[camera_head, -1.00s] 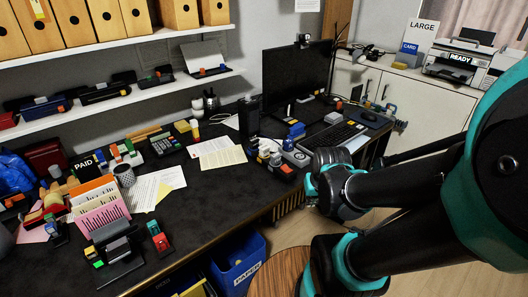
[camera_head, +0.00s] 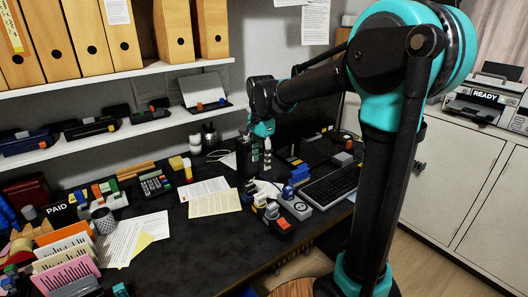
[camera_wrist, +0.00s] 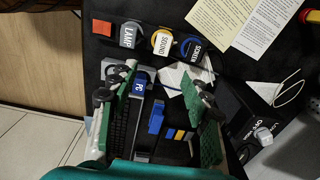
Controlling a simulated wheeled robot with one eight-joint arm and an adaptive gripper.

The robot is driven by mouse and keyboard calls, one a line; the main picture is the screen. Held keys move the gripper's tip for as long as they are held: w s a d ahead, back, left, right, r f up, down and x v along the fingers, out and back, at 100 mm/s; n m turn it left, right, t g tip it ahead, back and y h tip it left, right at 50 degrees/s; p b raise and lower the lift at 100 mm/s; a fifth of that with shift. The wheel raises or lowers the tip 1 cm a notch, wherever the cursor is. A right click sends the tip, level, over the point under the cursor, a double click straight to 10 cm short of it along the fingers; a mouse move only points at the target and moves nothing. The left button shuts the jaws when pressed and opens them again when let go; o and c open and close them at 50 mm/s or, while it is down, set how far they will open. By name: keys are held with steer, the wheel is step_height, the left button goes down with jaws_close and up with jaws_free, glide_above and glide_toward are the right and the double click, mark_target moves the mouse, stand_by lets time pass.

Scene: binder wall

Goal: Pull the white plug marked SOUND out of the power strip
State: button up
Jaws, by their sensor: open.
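The black power strip (camera_wrist: 218,65) lies on the dark desk, at the top of the wrist view. The plug marked SOUND (camera_wrist: 161,43) stands in it, white-faced with yellow-orange around the label. It sits between the LAMP plug (camera_wrist: 131,35) and the blue-edged SCREEN plug (camera_wrist: 191,47). In the head view the strip (camera_head: 281,234) is at the desk's front edge, its labels too small to read. My gripper (camera_head: 261,158) hangs above the desk, behind the strip. In the wrist view its green-padded fingers (camera_wrist: 165,80) are apart and empty, short of the plugs.
A blue PC-marked piece (camera_wrist: 139,83) shows between my fingers in the wrist view. The keyboard (camera_head: 331,184) lies right of the strip; papers (camera_head: 212,200) lie left. The shelf (camera_head: 110,80) with binders and tools overhangs the desk's back. Bare desk (camera_head: 200,245) is at front left.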

glide_toward(260, 195)
step_height(260, 195, down, 10)
steer(key=shift+w+f, duration=0.1)
steer(key=shift+w, duration=0.05)
stand_by(0.6)
steer(key=shift+c, duration=0.4)
steer(key=c, duration=1)
steer(key=o, duration=0.4)
steer(key=c, duration=0.4)
steer(key=shift+r, duration=1.6)
